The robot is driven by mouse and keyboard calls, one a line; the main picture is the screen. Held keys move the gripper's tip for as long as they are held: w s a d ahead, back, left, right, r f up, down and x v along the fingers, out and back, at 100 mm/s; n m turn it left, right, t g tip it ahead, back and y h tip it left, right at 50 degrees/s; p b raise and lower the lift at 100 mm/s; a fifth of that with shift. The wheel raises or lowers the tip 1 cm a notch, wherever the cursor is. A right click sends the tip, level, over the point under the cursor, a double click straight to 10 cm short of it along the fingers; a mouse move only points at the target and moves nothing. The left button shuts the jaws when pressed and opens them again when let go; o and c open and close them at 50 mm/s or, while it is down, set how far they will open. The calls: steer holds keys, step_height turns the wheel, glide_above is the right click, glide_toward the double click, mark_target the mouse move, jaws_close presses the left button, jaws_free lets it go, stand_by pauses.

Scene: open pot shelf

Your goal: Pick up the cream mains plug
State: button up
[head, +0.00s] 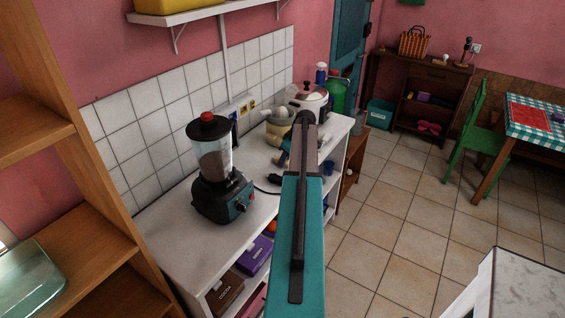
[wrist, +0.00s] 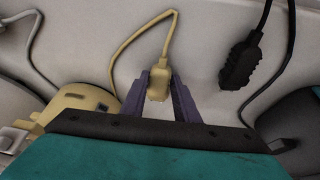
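The cream mains plug (wrist: 158,86) is in the wrist view, above the white counter. Its cream cord leaves the far end and loops round to the left. My gripper (wrist: 160,80) has its two dark fingers on either side of the plug, very close to its sides. I cannot tell whether they touch it or leave a small gap. In the head view my arm hides the plug and most of the gripper.
A black plug (wrist: 238,66) with a black cord lies to the right in the wrist view. A cream appliance (wrist: 80,98) is close on the left.

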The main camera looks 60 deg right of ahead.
jaws_close()
steer(key=shift+r, duration=0.1)
steer(key=shift+r+b, duration=0.95)
steer(key=shift+r, duration=0.4)
steer(key=shift+s+r, duration=0.15)
steer(key=shift+r, duration=0.1)
steer(key=s+a+b, duration=0.2)
steer(key=s+a, duration=0.1)
steer(key=s, duration=0.4)
steer(key=s+a+r+b, duration=0.1)
steer(key=s+a+b, duration=0.2)
steer(key=s, duration=0.4)
steer(key=shift+s+r, duration=0.25)
steer(key=shift+r, duration=0.05)
steer(key=shift+r, duration=0.15)
step_height(320, 180, up, 10)
steer(key=p, duration=0.5)
steer(key=shift+p, duration=0.3)
